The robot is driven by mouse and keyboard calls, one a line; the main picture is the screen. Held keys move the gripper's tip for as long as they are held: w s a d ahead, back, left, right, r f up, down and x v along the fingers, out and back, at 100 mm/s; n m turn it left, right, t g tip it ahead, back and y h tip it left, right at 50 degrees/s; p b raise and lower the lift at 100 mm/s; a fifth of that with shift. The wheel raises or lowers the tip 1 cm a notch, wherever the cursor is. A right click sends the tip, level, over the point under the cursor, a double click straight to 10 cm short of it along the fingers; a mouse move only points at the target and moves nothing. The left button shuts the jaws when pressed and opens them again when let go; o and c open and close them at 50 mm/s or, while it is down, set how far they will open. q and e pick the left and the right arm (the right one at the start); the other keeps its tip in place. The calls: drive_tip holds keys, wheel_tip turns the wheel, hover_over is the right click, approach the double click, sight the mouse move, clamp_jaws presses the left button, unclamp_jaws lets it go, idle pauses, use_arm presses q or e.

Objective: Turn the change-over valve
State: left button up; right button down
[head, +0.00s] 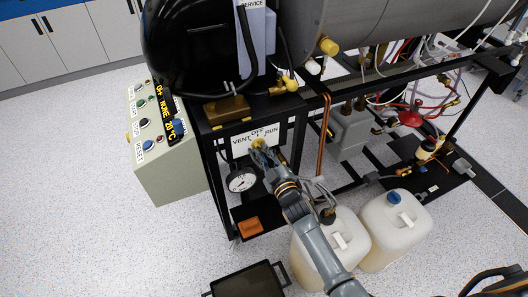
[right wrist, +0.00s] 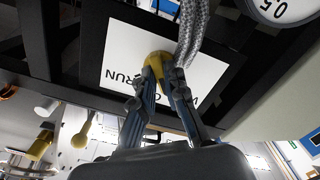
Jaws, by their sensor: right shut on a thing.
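The change-over valve's yellow handle (head: 258,143) sits on a white plate (head: 242,143) marked VENT, OFF and RUN, on the front of the black frame. My right gripper (head: 260,152) reaches up to it from below and is shut on the handle. In the right wrist view, the fingers (right wrist: 158,80) close around the yellow handle (right wrist: 157,57), and the plate (right wrist: 118,65) lies behind it, seen upside down. The fingers hide part of the handle and some of the lettering, so its exact pointing is hard to tell. My left gripper is not in view.
A round gauge (head: 241,180) hangs just below the plate. A control box (head: 160,145) with buttons stands to the left. Two white jugs (head: 395,230) and a dark tray (head: 248,284) stand on the floor. Copper pipes (head: 324,125) run right of the valve. The left floor is clear.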

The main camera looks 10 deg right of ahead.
drive_tip(key=m+p, duration=0.1)
drive_tip(key=m, duration=0.3)
drive_tip(key=shift+a+m+p, duration=0.1)
drive_tip(key=shift+m+p, duration=0.25)
drive_tip(key=shift+m, duration=1.25)
drive_tip(key=c, duration=1.4)
unclamp_jaws()
drive_tip(key=shift+s+f, duration=0.1)
drive_tip(key=shift+s, duration=0.2)
drive_tip(key=s, duration=0.3)
drive_tip(key=s+d, duration=0.1)
drive_tip(key=s, duration=0.3)
drive_tip(key=s+d, duration=0.1)
drive_tip(key=s, duration=0.3)
drive_tip(key=shift+s+d, duration=0.15)
drive_tip(key=shift+d, duration=0.05)
